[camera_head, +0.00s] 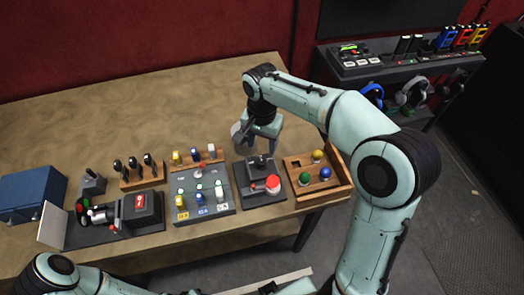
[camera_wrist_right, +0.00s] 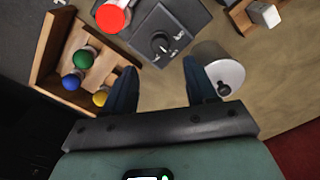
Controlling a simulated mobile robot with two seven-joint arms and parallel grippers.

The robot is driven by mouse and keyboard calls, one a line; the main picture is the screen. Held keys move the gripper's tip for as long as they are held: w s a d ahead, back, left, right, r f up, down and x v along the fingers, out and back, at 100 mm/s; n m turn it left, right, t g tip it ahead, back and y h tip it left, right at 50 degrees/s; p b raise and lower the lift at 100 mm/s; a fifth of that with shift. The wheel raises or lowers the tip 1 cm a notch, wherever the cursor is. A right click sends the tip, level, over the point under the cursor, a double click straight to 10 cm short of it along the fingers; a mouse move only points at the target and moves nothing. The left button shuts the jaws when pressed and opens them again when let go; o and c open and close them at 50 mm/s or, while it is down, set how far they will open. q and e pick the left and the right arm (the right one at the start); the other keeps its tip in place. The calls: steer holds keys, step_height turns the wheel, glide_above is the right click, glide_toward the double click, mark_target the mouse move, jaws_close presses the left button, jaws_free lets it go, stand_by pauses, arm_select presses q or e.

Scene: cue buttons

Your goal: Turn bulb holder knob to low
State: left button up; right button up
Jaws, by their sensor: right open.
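The bulb holder (camera_head: 247,190) is a dark grey box near the table's front edge, with a red bulb (camera_head: 272,184) on it. It also shows at the top of the right wrist view (camera_wrist_right: 190,14). Its round black knob (camera_wrist_right: 160,43), with a pointer and small dial marks, faces up; I cannot read its setting. My right gripper (camera_head: 262,142) is open and empty, above and behind the holder. In the wrist view its blue fingers (camera_wrist_right: 160,85) point towards the knob, apart from it. My left gripper is out of view.
A wooden tray (camera_head: 340,185) with coloured bulbs stands right of the holder. A grey cylinder (camera_wrist_right: 218,75) is close to one right finger. A button panel (camera_head: 215,205) is left of the holder. The table behind is clear.

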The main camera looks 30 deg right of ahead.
step_height(320, 180, up, 5)
steer(key=shift+r+p, duration=0.2)
steer(key=shift+p, duration=0.1)
stand_by(0.4)
